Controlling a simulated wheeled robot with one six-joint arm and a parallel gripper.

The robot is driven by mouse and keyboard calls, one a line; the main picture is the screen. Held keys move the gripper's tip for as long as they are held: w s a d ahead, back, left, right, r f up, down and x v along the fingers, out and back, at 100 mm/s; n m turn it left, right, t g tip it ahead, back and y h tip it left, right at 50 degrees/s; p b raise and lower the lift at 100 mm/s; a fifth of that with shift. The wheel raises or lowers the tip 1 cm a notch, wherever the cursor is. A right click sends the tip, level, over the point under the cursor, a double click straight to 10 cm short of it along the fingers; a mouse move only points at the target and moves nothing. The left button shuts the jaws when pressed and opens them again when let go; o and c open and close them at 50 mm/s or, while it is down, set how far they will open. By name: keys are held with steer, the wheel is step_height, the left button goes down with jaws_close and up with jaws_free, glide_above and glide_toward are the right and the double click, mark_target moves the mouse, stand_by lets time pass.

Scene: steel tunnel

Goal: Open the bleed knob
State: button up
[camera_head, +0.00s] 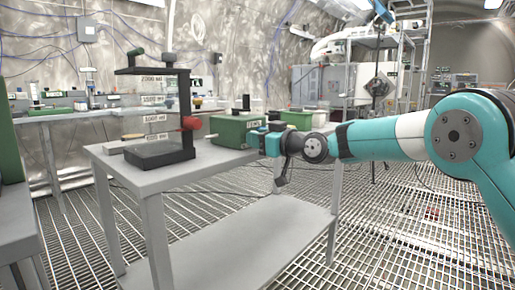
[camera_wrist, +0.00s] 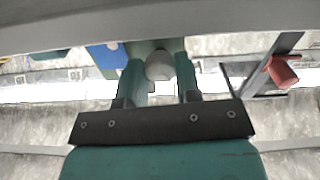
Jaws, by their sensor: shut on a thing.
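The round grey knob (camera_wrist: 160,66), which I take to be the bleed knob, sits between the two teal fingers of my gripper (camera_wrist: 159,76) in the wrist view. The fingers are shut on it from both sides. A green surface shows behind the knob. In the head view my gripper (camera_head: 266,142) is at the right end of the green box (camera_head: 226,132) on the grey table. The knob is hidden there by my gripper. How far the knob is turned cannot be told.
A dark stand (camera_head: 184,105) with a red knob (camera_head: 192,123) stands on the table (camera_head: 180,176) left of the green box. Another green box (camera_head: 297,119) shows behind my gripper. A grated floor (camera_head: 390,225) lies open at the right.

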steer(key=n+b, duration=0.2)
steer(key=n, duration=0.1)
steer(key=n+b, duration=0.1)
steer(key=shift+w+d+f+n, duration=0.15)
steer(key=shift+d+f+n, duration=0.1)
steer(key=shift+n, duration=0.15)
stand_by(0.4)
steer(key=o, duration=0.6)
steer(key=shift+r, duration=0.1)
steer(key=p+v, duration=0.1)
steer(key=v, duration=1.6)
steer(key=shift+s+d, duration=0.1)
steer(key=shift+s, duration=0.15)
